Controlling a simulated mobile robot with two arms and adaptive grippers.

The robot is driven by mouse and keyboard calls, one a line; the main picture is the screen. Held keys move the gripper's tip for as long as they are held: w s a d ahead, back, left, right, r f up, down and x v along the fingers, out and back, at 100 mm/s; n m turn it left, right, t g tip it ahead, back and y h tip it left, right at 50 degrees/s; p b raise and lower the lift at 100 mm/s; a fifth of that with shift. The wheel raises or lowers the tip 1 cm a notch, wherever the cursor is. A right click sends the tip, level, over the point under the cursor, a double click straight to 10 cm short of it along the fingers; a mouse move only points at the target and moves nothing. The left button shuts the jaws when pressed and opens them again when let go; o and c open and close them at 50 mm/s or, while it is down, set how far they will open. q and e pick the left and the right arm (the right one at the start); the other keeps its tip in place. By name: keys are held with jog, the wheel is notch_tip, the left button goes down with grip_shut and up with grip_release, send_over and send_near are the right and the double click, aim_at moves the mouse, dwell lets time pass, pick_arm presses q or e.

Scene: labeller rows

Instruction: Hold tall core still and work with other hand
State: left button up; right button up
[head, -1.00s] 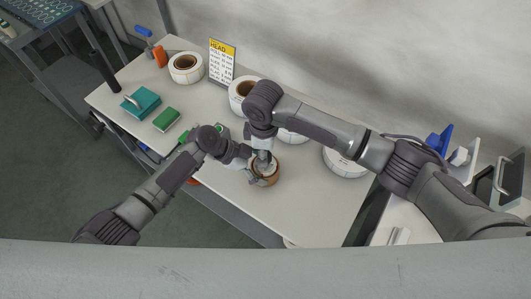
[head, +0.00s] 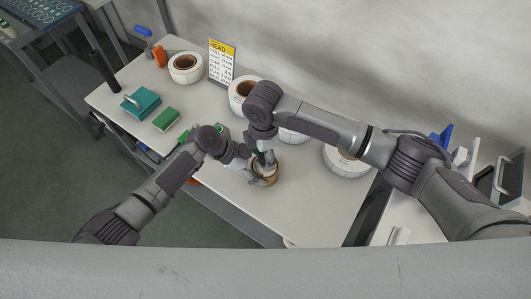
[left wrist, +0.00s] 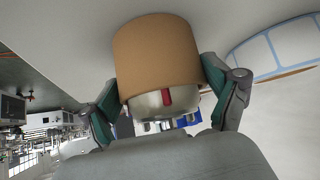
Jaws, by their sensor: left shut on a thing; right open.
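The tall core (head: 266,180) is a brown cylinder standing on the table near its front edge; in the left wrist view (left wrist: 155,58) it fills the upper middle. My left gripper (head: 250,170) is shut on it, one finger on each side in the left wrist view (left wrist: 165,100). My right gripper (head: 264,158) is directly above the core's top, pointing down, and is open. The arms partly hide the core's top, and I cannot tell whether the right fingertips touch it. A small red mark (left wrist: 166,97) shows at the core's end in the left wrist view.
Label rolls stand behind the core, one at the back (head: 186,68), one in the middle (head: 241,94) and one at right (head: 345,162). A yellow-topped sign (head: 221,62), a teal block (head: 141,103) and a green block (head: 167,119) stand left.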

pick_arm(q)
jog(key=shift+f, duration=0.15)
pick_arm(e)
jog(key=shift+r, duration=0.1)
notch_tip(320, 180, up, 12)
jog(key=shift+s, duration=0.1)
pick_arm(q)
jog(key=o, duration=1.4)
jog(key=shift+o, duration=0.9)
jog(key=shift+w, duration=0.1)
jog(key=shift+r, duration=0.2)
jog(key=v, duration=1.2)
jog(key=shift+f, duration=0.15)
